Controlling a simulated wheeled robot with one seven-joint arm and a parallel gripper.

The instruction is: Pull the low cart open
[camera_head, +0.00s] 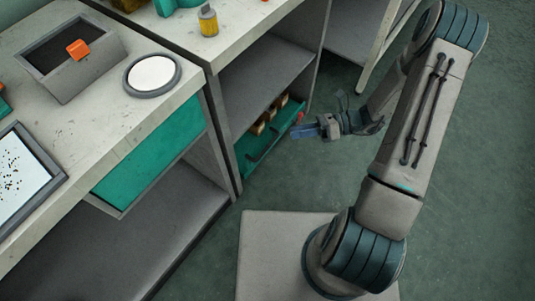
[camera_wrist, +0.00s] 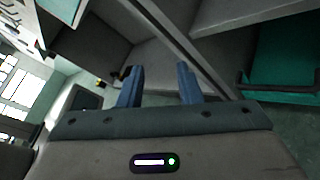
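The low cart (camera_head: 262,150) is a teal, shallow tray-like unit at the bottom of the middle shelf unit in the head view. It has a dark handle bar (camera_head: 265,147) on its front and holds several small brown blocks (camera_head: 269,115). My gripper (camera_head: 300,131) is to the right of the cart, apart from its handle, with blue fingers pointing left. In the wrist view my gripper (camera_wrist: 158,68) has its two fingers apart with nothing between them. That view also shows a teal panel with a dark handle (camera_wrist: 275,88) at right; I cannot tell whether this is the cart.
A grey bench (camera_head: 150,124) with a teal drawer front (camera_head: 150,160) stands at left. It bears a dark bin (camera_head: 98,75) with an orange block and a round white dish (camera_head: 152,73). A yellow container (camera_head: 208,22) stands on the middle unit. Green floor (camera_head: 290,180) is clear before the cart.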

